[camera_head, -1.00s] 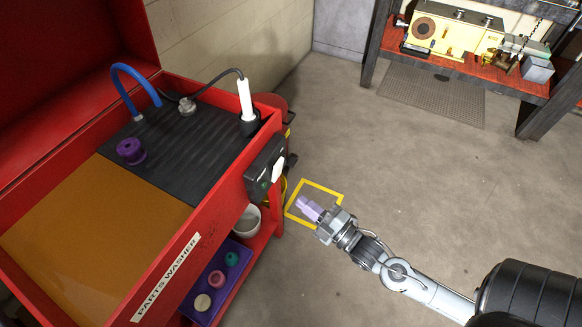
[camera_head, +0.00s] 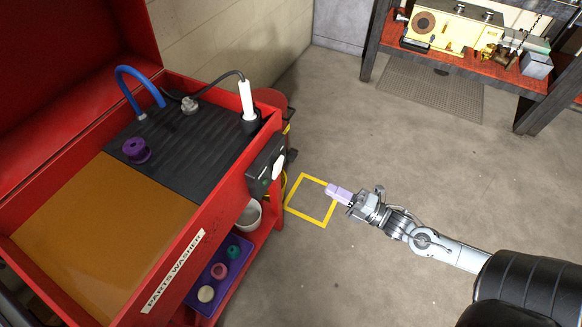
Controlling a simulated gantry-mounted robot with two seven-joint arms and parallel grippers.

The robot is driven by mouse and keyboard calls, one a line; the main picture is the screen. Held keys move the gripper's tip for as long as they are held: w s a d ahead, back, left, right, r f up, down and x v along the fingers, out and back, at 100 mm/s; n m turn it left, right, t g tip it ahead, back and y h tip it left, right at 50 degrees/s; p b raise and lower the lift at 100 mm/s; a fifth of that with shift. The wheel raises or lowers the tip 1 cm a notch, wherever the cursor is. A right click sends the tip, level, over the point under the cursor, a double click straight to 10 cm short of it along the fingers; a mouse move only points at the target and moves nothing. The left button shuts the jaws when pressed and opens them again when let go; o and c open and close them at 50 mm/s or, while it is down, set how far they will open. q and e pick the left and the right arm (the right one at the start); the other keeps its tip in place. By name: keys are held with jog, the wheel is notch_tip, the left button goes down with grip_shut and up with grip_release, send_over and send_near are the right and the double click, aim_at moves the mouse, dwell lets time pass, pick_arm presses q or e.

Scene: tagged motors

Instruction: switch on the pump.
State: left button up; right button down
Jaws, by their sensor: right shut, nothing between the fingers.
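The red parts washer (camera_head: 195,256) stands at the left with its lid up. A dark switch box (camera_head: 262,170) is fixed to the outside of its right wall, with a small green spot and a white oval part (camera_head: 279,167) on it. I take this to be the pump's switch; the pump itself I cannot pick out. My right gripper (camera_head: 332,190) is shut and empty, with pale purple fingers pointing left. It is to the right of the switch box and apart from it, over the floor. My left gripper is not in view.
A yellow square outline (camera_head: 297,216) marks the floor between gripper and washer. A purple tray (camera_head: 216,286) with several round parts sits on the lower shelf near a white bucket (camera_head: 250,214). A workbench (camera_head: 470,66) stands at the back right. The middle floor is clear.

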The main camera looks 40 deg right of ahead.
aim_at(281, 163)
jog(key=b+x, duration=0.5)
jog(key=x, duration=0.9)
